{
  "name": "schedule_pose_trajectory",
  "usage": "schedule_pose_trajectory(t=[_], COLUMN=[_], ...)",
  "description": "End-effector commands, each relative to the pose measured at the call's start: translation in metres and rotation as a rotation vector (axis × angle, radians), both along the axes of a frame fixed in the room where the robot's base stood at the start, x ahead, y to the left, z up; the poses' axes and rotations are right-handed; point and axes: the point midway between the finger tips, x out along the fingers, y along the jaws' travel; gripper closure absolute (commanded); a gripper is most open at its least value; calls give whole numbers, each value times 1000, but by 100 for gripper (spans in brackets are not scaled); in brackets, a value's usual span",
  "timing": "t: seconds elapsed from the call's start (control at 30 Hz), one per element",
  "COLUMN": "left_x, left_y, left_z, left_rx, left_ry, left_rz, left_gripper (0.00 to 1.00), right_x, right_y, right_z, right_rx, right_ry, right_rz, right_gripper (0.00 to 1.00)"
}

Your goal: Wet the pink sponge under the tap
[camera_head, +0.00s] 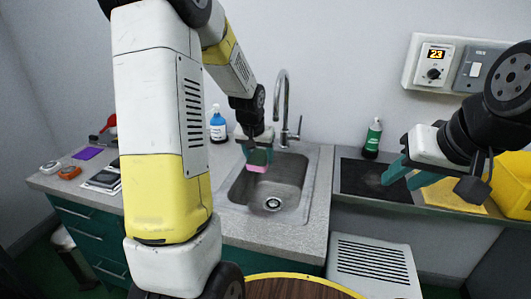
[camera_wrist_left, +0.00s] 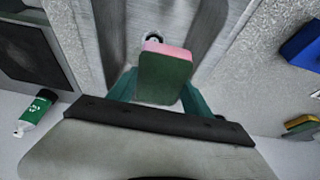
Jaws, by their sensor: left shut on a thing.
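The pink sponge (camera_head: 257,168) has a dark green scouring side. My left gripper (camera_head: 258,153) is shut on it and holds it above the sink basin (camera_head: 236,193), near its back left part. In the left wrist view the sponge (camera_wrist_left: 165,77) sits between my teal fingers, green side facing the camera and pink edge beyond. The metal tap (camera_head: 284,105) arches up behind the sink, just right of the gripper; I see no water running. My right gripper (camera_head: 405,174) is open and empty, far right over the dark mat.
A blue soap bottle (camera_head: 217,127) stands behind the sink at left, and a green bottle (camera_head: 373,138) at right. Small items and a purple pad (camera_head: 88,153) lie on the left counter. A yellow crate (camera_head: 512,185) stands at far right. The basin's drain (camera_head: 272,203) is uncovered.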

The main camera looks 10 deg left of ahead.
Motion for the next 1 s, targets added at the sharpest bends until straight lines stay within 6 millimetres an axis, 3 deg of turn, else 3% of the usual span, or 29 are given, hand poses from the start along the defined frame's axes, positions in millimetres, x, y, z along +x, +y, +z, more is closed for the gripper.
schedule_pose_trajectory(t=[0.6, 1.0], left_x=[57, 76], left_y=[-22, -29], left_z=[-12, -16], left_rx=[1, 0], left_ry=[-1, 0], left_rz=[-2, -1], left_gripper=[75, 75], right_x=[0, 0], right_y=[0, 0], right_z=[0, 0], right_rx=[0, 0], right_ry=[0, 0], right_rz=[0, 0], right_gripper=[64, 64])
